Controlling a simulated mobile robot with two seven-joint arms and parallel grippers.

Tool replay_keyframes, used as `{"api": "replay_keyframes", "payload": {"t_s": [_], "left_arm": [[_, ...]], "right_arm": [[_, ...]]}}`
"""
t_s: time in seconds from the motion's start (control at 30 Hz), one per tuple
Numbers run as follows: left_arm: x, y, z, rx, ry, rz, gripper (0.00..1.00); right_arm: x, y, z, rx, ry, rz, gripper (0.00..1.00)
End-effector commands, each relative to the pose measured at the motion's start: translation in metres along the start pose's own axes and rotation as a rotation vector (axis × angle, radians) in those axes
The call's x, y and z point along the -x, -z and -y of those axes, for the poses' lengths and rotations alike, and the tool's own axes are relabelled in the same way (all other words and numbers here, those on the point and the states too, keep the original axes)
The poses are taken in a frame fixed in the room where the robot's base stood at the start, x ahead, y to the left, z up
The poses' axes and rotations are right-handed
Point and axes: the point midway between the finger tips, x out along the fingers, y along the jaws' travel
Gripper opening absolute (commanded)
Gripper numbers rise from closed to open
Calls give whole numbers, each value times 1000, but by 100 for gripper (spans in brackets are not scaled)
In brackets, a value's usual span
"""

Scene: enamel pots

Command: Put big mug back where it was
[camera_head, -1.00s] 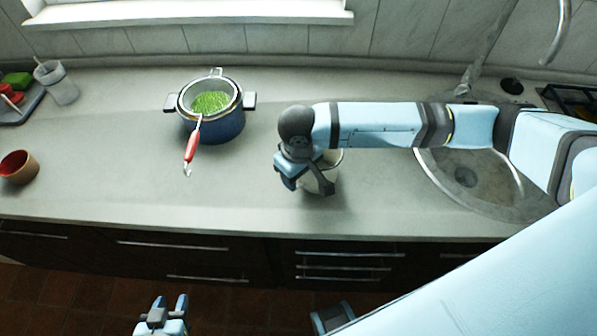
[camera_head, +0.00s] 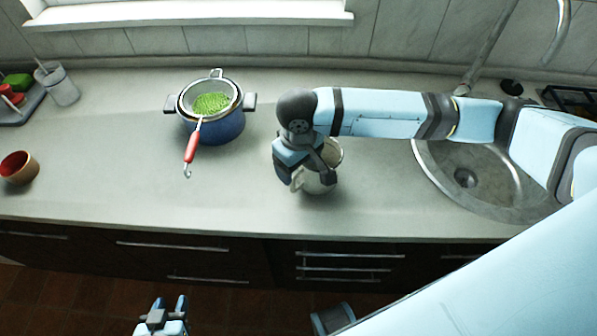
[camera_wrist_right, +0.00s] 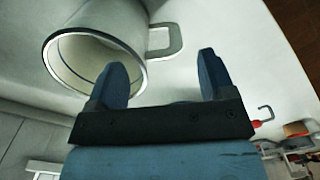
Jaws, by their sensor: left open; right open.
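The big mug (camera_head: 318,185) is pale enamel and stands on the counter in the middle of the head view, partly hidden by my right gripper. Its handle (camera_head: 297,180) points left. In the right wrist view, the mug (camera_wrist_right: 105,22) shows its dark-edged mouth, and its handle (camera_wrist_right: 176,40) lies just beyond the gap between the fingers. My right gripper (camera_head: 305,172) is open above and beside the mug; one finger overlaps the mug's rim in the wrist view (camera_wrist_right: 162,68). Contact cannot be told. My left gripper (camera_head: 168,303) is open and empty, low in front of the counter.
A blue pot (camera_head: 226,127) with a strainer of green food (camera_head: 211,103) and a red-handled tool (camera_head: 192,146) stands to the left. A brown cup (camera_head: 18,168) is at far left, a cloudy jar (camera_head: 62,88) behind it. The sink (camera_head: 480,180) is on the right. Counter between pot and mug is clear.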

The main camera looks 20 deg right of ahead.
Motion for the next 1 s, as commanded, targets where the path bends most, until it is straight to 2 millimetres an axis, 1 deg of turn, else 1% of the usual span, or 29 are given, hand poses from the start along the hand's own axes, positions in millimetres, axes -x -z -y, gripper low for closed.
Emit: {"api": "replay_keyframes", "payload": {"t_s": [0.03,0.2,0.3,0.4,0.57,1.0], "left_arm": [[0,0,0,0,0,0,43],[0,0,0,0,0,0,43],[0,0,0,0,0,0,43],[0,0,0,0,0,1,43],[0,0,0,0,0,1,43],[0,0,0,0,0,1,43]], "right_arm": [[12,0,0,1,1,-4,76],[48,1,0,1,0,-3,76],[63,0,0,1,0,-3,76],[73,0,0,0,1,-1,76],[79,0,0,-1,-1,0,76],[79,0,0,0,0,0,76]]}}
